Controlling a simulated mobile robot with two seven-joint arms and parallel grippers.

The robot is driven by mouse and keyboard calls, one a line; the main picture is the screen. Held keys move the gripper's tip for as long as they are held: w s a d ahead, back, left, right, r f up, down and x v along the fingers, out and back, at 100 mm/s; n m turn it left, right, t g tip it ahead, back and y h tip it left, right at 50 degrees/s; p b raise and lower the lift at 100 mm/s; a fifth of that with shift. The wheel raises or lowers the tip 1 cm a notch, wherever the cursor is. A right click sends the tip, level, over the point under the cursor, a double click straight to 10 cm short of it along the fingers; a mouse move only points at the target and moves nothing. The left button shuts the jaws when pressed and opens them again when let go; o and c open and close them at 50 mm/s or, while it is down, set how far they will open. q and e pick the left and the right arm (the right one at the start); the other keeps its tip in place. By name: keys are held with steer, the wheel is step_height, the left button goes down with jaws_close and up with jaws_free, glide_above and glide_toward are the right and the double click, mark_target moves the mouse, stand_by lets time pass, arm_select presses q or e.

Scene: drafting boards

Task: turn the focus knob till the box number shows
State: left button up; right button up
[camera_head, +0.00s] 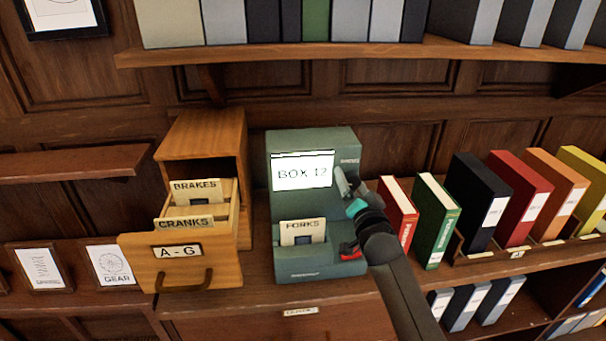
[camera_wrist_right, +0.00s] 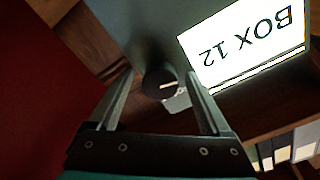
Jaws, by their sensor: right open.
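The green reader (camera_head: 320,262) stands on the shelf, with its lit screen (camera_head: 303,171) reading "BOX 12". In the right wrist view the screen (camera_wrist_right: 243,45) shows "BOX 12" upside down and sharp. A card marked FORKS (camera_head: 302,230) sits in the reader's lower front. The dark round focus knob (camera_wrist_right: 158,82), with a pale mark, lies between the fingertips of my right gripper (camera_head: 349,184). The gripper is open, its fingers apart on either side of the knob; I cannot tell whether they touch it. In the head view the gripper hides the knob. My left gripper is out of view.
Left of the reader, a wooden drawer labelled A-G (camera_head: 178,251) stands pulled out, with BRAKES and CRANKS cards. A red part (camera_head: 350,250) is low on the reader. Red (camera_head: 398,212) and green (camera_head: 436,220) books stand close on the right. A shelf (camera_head: 400,50) runs above.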

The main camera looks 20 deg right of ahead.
steer(key=p+v, duration=0.5)
steer(key=v, duration=0.4)
stand_by(0.3)
